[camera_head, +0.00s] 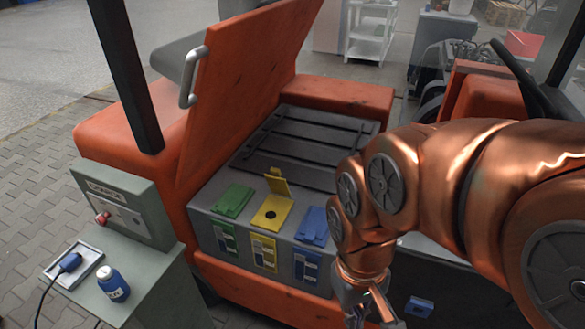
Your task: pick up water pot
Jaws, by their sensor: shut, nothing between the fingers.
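A small blue pot (113,285) with a white cap and a pale label stands upright on the grey cabinet top at the lower left. It is the only bottle-like thing I see there, and its label is too small to read. My gripper (368,316) is at the bottom edge, right of the middle, in front of the orange vehicle's side. It is shut and empty, well to the right of the pot and apart from it. Its fingertips are partly cut off by the frame.
A tray (91,255) with a blue corded plug (70,262) lies beside the pot. A charger box (125,207) stands behind them. The orange vehicle (260,287) has a raised lid (235,85) and green, yellow and blue flaps. Paving (30,170) is open at left.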

